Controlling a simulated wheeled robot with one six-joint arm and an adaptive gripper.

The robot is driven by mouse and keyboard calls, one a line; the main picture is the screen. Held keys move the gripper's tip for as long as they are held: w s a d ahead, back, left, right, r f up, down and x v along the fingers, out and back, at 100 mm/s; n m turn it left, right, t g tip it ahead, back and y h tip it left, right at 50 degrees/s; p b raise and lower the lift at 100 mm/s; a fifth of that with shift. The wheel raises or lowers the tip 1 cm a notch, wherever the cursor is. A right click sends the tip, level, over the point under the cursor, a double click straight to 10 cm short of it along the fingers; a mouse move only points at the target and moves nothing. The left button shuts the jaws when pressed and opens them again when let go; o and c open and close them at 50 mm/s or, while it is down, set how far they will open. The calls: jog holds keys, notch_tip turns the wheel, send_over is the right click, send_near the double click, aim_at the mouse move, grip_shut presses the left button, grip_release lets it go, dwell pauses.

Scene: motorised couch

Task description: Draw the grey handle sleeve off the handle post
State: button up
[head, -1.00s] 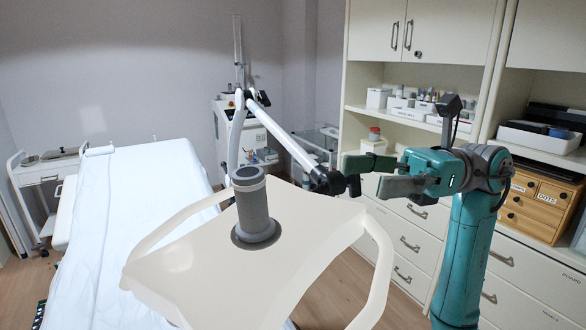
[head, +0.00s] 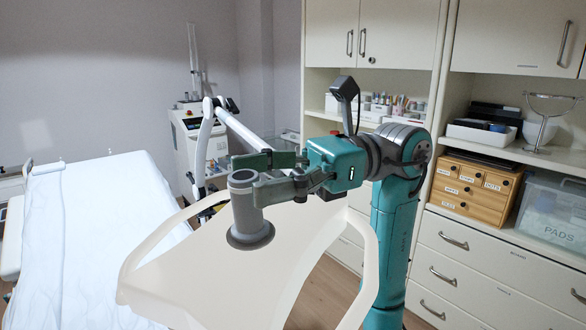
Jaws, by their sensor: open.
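The grey handle sleeve (head: 245,208) stands upright on a dark round base on the cream tray-like panel (head: 290,262). Its top opening shows a lighter ring inside, which may be the handle post; the rest of the post is hidden. My gripper (head: 258,174) reaches in from the right with its fingers pointing left. One finger passes behind the top of the sleeve and the other lies at its right front side. The jaws are open; I cannot tell whether either finger touches the sleeve.
The white couch (head: 95,235) lies at the left. A machine with a white jointed arm (head: 215,130) stands behind the panel. Cabinets with drawers (head: 490,270) and a wooden drawer box (head: 470,188) line the right. The panel's curved side rails (head: 365,250) rise near my arm.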

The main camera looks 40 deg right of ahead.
aim_at(240, 178)
jog(key=shift+w+a, duration=0.2)
jog(key=shift+a, duration=0.75)
grip_shut()
jog(key=shift+s+a+r, duration=0.1)
jog(key=shift+a+r, duration=0.05)
jog(key=shift+r, duration=1.9)
jog(key=shift+s+a+r, duration=0.1)
jog(key=shift+a+r, duration=0.05)
jog(key=shift+r, duration=1.85)
notch_tip(240, 178, up, 7)
